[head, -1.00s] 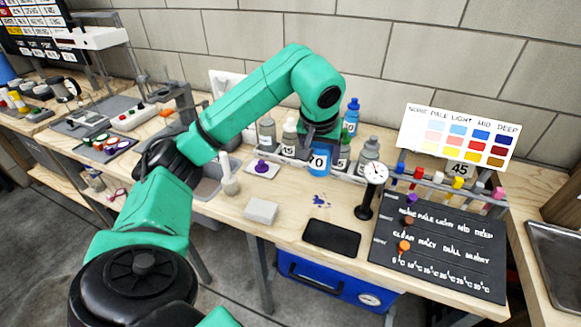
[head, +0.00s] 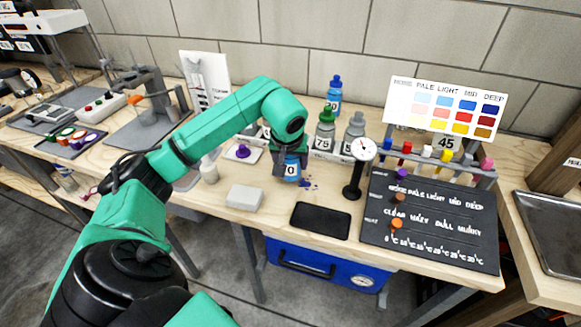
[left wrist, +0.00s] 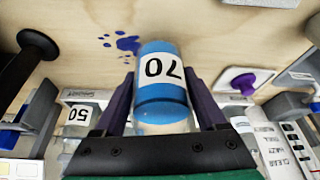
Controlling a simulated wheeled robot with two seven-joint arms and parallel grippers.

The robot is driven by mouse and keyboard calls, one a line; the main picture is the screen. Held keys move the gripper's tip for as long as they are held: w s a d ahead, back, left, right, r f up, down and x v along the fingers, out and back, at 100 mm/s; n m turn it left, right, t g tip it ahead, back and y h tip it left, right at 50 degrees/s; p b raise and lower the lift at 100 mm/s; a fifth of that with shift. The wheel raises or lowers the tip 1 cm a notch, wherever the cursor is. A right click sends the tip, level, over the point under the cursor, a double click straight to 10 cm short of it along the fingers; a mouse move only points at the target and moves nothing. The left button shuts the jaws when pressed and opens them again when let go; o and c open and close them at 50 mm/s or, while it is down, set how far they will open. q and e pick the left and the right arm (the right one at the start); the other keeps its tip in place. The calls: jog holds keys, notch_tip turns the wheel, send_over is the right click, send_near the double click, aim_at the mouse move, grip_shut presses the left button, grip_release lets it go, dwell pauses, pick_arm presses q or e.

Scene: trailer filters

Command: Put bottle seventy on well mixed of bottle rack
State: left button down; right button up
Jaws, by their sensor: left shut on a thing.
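Bottle seventy (head: 291,170) is blue with a white label, and its 70 appears upside down in the left wrist view (left wrist: 160,72). My left gripper (head: 288,160) is shut on it, with dark fingers on both sides in the left wrist view (left wrist: 160,98). The bottle is low over the bench in front of the bottle rack (head: 338,158), beside blue stains; I cannot tell whether it touches the bench. The rack holds the green-capped bottle 75 (head: 325,132) and a grey bottle (head: 354,135). My arm hides part of the rack, and I cannot make out the well mixed place.
A dial gauge on a stand (head: 356,170) is right of the bottle. A blue bottle (head: 334,95) stands behind the rack. A black slab (head: 320,221), a grey block (head: 244,197) and a purple-knobbed white pad (head: 242,152) lie nearby. A dark chart board (head: 432,215) is at right.

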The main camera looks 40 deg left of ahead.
pick_arm(q)
jog(key=shift+w+f, duration=0.1)
jog(key=shift+f, duration=0.65)
grip_release()
jog(key=shift+f, duration=0.1)
